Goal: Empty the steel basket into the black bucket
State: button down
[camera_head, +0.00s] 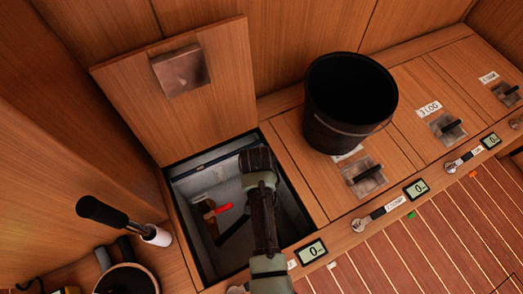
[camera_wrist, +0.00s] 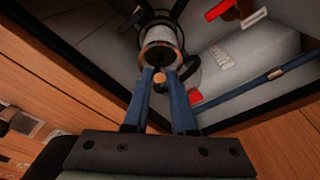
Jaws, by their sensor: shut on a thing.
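The black bucket (camera_head: 328,134) stands upright on the wooden bench top, right of an open locker. Its inside is dark and I see nothing in it. My gripper (camera_wrist: 163,79) reaches down into the locker; its tips are hidden in the head view. In the wrist view its blue fingers are shut on a small orange-brown knob (camera_wrist: 160,77). Just beyond the knob is a round grey piece with a coppery rim and dark opening (camera_wrist: 160,40). I cannot tell whether these belong to the steel basket, which I cannot make out clearly in either view.
The locker's wooden lid (camera_head: 193,115) stands open at the back. Red-handled tools (camera_head: 218,210) lie inside the grey-lined locker. Its dark rim (camera_wrist: 285,97) surrounds my gripper. A black-handled tool (camera_head: 115,218) and a round container (camera_head: 128,280) are at left. Latched lids (camera_head: 445,125) line the right.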

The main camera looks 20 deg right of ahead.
jog(key=shift+r+p, duration=1.5)
jog(key=shift+r, duration=0.15)
